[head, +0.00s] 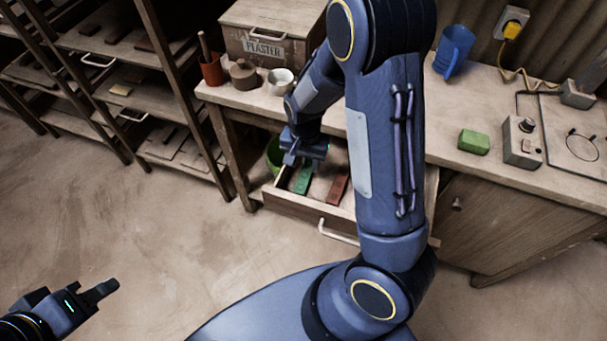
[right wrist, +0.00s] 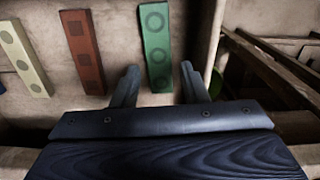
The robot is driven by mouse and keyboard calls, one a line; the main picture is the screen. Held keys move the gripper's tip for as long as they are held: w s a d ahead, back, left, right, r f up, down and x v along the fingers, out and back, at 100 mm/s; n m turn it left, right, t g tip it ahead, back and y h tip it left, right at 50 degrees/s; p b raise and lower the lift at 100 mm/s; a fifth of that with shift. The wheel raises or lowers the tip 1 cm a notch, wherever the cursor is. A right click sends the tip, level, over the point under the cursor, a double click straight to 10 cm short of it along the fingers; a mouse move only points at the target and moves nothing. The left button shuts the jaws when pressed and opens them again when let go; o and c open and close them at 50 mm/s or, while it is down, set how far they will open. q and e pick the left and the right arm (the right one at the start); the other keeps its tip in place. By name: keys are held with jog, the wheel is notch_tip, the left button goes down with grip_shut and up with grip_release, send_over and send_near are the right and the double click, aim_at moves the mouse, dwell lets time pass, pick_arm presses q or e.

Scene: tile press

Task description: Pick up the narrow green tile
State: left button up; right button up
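The narrow green tile (right wrist: 157,45) lies flat in the open drawer, with ring marks along its face, in the right wrist view. It also shows in the head view (head: 303,180), partly below my right gripper. My right gripper (right wrist: 158,82) is open, its two fingers apart on either side of the tile's near end. It holds nothing, and I cannot tell its height above the tile. My left gripper (head: 101,291) is at the lower left of the head view, away from the bench and empty; its finger gap is not clear.
A red-brown tile (right wrist: 83,50) and a pale tile (right wrist: 24,56) lie in the drawer (head: 290,207) beside the green one. The drawer wall (right wrist: 207,35) is close on the right. A green bowl (head: 274,155) is beside the drawer. A green block (head: 473,141) sits on the bench.

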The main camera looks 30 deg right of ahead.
aim_at(305, 175)
jog(key=f, duration=0.3)
jog(key=shift+s+a+f, duration=0.1)
jog(key=shift+s+f, duration=0.1)
jog(key=shift+f, duration=0.2)
jog(key=c, duration=0.8)
jog(key=shift+r, duration=0.15)
